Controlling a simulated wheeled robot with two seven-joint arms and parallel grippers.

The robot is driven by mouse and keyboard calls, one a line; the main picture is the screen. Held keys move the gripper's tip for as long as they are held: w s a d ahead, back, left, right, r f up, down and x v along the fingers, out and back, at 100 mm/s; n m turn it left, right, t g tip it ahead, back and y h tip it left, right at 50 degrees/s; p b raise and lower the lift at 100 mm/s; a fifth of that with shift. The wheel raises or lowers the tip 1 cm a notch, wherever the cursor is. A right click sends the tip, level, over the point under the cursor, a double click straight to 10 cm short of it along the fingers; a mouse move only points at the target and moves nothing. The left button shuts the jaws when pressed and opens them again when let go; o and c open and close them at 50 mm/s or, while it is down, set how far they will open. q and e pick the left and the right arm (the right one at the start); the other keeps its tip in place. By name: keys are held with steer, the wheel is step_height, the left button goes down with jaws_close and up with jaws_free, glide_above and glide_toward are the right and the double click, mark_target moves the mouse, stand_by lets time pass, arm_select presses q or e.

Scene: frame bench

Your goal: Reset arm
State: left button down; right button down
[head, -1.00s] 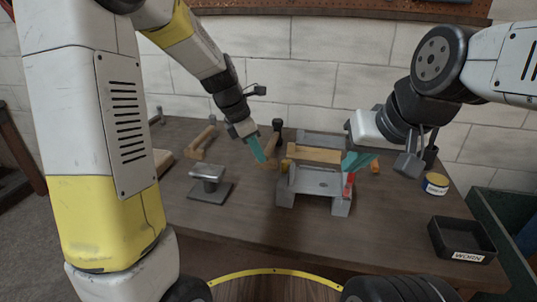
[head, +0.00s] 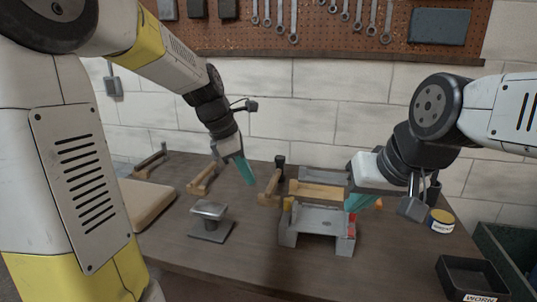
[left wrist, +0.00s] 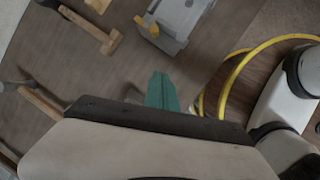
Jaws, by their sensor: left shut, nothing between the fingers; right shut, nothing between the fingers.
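My left gripper (head: 246,173) has teal fingers and is shut and empty, held above the bench between a wooden-handled tool and the grey metal frame. Its teal fingers also show in the left wrist view (left wrist: 161,92). My right gripper (head: 353,203) is shut and empty at the right side of the grey frame (head: 318,218); I cannot tell whether it touches it. A wooden bar (head: 318,190) lies across the back of the frame. The frame has a yellow part at its left and a red part at its right.
A small metal anvil-like block (head: 210,220) stands at the left front. A wooden-handled tool (head: 202,179) and a hammer (head: 271,186) lie behind. Wrenches hang on the pegboard (head: 320,30).

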arm_select(q)
steer(key=s+a+r+m+t+y, duration=0.1)
steer(key=s+a+r+m+t, duration=0.1)
steer(key=s+m, duration=0.6)
steer(key=s+a+r+m+t, duration=0.1)
steer(key=s+a+m, duration=0.3)
steer(key=s+m, duration=0.5)
steer(key=m+t, duration=0.1)
steer(key=m, duration=0.2)
steer(key=shift+r+m+y, duration=0.4)
